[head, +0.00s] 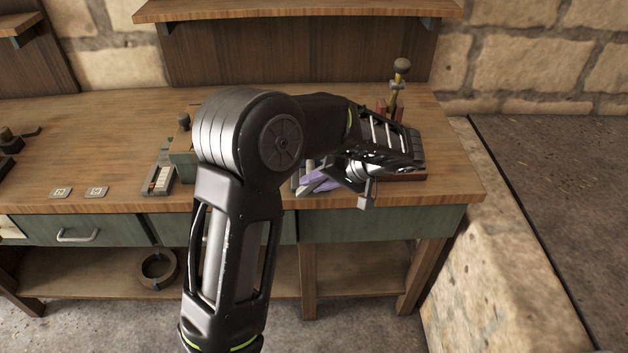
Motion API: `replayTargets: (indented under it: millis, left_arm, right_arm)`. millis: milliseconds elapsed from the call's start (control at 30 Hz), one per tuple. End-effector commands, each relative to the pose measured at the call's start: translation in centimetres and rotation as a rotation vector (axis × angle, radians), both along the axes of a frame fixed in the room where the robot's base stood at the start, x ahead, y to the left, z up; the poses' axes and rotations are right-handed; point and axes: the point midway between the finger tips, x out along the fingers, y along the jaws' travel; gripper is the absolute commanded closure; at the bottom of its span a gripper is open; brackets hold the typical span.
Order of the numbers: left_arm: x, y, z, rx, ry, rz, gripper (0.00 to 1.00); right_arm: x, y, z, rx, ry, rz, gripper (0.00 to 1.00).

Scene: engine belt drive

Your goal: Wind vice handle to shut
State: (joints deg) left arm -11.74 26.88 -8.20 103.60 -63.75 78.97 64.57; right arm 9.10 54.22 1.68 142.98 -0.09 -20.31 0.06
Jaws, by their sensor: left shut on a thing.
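My left arm reaches across the middle of the view to the bench. My left gripper (358,176) is at the bench's front edge, right of centre, and is shut. A small grey metal piece (367,194), which looks like part of the vice handle, shows just below it. My wrist hides most of the handle and the vice, so the jaw gap cannot be seen. A dark red part (410,176), perhaps the vice's body, shows beside my wrist. My right gripper is not in view.
A purple and grey item (318,179) lies left of the gripper. A ball-topped brass tool (400,72) stands in a red block behind my wrist. A slotted tray (158,179) and two small square plates (97,192) lie left on the wooden bench (90,130). A dark ring (158,269) is on the lower shelf.

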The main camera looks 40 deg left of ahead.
Motion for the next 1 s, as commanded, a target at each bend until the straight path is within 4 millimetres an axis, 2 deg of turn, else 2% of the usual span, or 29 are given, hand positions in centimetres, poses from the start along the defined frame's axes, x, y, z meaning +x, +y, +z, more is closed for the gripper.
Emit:
replayTargets:
  millis: [33,200,433,600,1000]
  left_arm:
    - [-0.2,-0.6,0.3,0.034,0.043,-0.005,1.00]
    - [-0.1,-0.7,0.4,0.166,0.139,-0.005,1.00]
    - [0.0,-0.7,-0.1,0.345,0.267,-0.004,1.00]
    - [0.1,-0.7,-0.7,0.470,0.357,-0.002,1.00]
    - [0.0,-0.7,-1.3,0.653,0.502,0.002,1.00]
  right_arm:
    - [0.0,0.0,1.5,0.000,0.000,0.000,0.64]
    - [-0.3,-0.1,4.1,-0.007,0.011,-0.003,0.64]
    - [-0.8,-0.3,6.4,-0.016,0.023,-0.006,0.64]
    - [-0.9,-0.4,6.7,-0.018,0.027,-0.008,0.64]
    - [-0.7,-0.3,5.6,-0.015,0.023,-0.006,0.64]
